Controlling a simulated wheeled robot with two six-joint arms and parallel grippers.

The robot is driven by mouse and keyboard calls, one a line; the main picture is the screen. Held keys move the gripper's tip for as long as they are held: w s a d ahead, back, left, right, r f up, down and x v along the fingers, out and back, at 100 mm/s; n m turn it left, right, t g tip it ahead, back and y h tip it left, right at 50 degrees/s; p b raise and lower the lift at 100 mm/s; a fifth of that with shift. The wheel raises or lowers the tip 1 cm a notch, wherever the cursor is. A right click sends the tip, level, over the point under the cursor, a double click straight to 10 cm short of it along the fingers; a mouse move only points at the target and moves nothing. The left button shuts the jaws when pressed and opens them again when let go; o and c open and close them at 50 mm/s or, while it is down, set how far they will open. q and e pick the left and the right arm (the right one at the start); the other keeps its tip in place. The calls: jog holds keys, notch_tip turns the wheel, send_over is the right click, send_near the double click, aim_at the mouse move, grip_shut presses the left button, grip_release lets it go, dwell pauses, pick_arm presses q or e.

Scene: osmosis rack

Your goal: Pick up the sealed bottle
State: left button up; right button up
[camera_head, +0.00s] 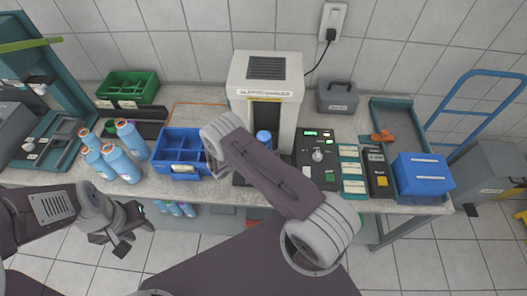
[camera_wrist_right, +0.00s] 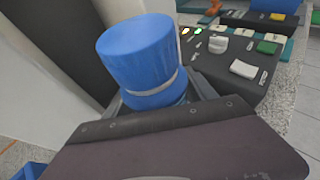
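The sealed bottle shows its blue cap (camera_head: 264,136) in the bay of the white analyzer (camera_head: 241,88); my right arm hides what is below it. In the right wrist view the cap (camera_wrist_right: 140,55) is large and upright, with a pale ring round its lower part. My right gripper (camera_wrist_right: 158,100) has dark fingers on either side of the bottle, just under the cap; whether they touch it is hidden by the gripper body. In the head view the right fingers are hidden behind the arm. My left gripper (camera_head: 135,238) is open and empty, low in front of the bench.
A green crate (camera_head: 128,88) is behind. A control panel (camera_head: 316,152), a grey box (camera_head: 338,97) and a blue box (camera_head: 422,174) stand to the right. The analyzer walls flank the bottle closely.

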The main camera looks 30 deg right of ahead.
jog(key=shift+d, duration=0.15)
jog(key=c, duration=0.5)
grip_shut()
jog(key=shift+r, duration=0.1)
jog(key=shift+w+r, duration=0.1)
jog(key=shift+r, duration=0.4)
notch_tip(320, 180, up, 3)
jog(key=shift+f+b, duration=0.1)
jog(key=shift+b, duration=0.55)
jog(key=s+r+b, duration=0.2)
jog(key=s+r, duration=0.5)
jog(key=s, duration=0.4)
jog(key=shift+s, duration=0.4)
